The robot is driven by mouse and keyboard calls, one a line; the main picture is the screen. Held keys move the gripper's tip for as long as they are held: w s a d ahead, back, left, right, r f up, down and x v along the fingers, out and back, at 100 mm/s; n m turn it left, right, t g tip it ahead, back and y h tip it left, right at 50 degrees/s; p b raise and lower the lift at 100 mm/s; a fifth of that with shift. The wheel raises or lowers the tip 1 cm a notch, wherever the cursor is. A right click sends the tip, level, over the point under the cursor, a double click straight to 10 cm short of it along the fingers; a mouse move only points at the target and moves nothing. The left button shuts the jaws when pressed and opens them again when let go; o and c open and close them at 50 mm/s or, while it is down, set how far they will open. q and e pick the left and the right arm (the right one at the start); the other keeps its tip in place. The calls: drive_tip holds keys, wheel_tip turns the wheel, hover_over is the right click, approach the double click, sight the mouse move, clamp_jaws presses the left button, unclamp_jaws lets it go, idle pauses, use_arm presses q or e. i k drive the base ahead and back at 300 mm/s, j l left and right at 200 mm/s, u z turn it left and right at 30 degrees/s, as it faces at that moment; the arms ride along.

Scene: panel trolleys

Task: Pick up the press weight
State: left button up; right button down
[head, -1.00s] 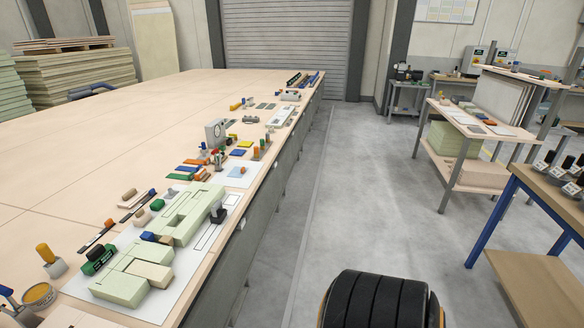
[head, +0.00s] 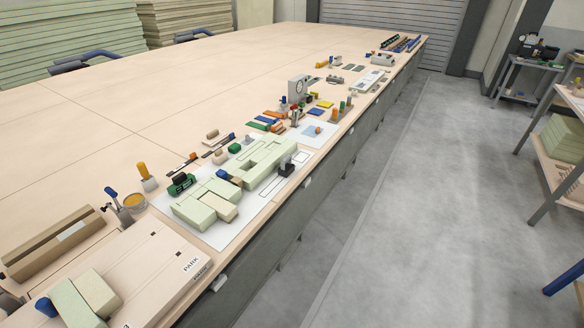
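No object in the head view is labelled as the press weight, so I cannot tell for sure which one it is. A small dark block with an upright top (head: 287,167) stands on the white sheet by the bench's right edge, beside the pale green foam pieces (head: 255,160). A grey block with an orange upright handle (head: 148,177) stands farther left on the bench. Both are small at this distance. Neither of my grippers is in view.
The long wooden bench (head: 120,120) carries foam parts, tools and a grey dial instrument (head: 297,88) along its right side. A panel marked PARK (head: 150,270) lies at the near end. Grey floor (head: 400,200) is clear between bench and shelving (head: 560,150).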

sight(287, 168)
drive_tip(key=i+l+u, duration=0.1)
drive_tip(key=u, duration=0.3)
drive_tip(key=i+l+u, duration=0.15)
drive_tip(key=u, duration=0.25)
drive_tip(key=i+l+u, duration=0.1)
drive_tip(key=i+l, duration=0.3)
drive_tip(key=l, duration=0.25)
drive_tip(key=i+l+u, duration=0.15)
drive_tip(key=l, duration=0.2)
drive_tip(key=i+l+u, duration=0.1)
drive_tip(key=i+l, duration=0.3)
drive_tip(key=l, duration=0.3)
drive_tip(key=u, duration=0.05)
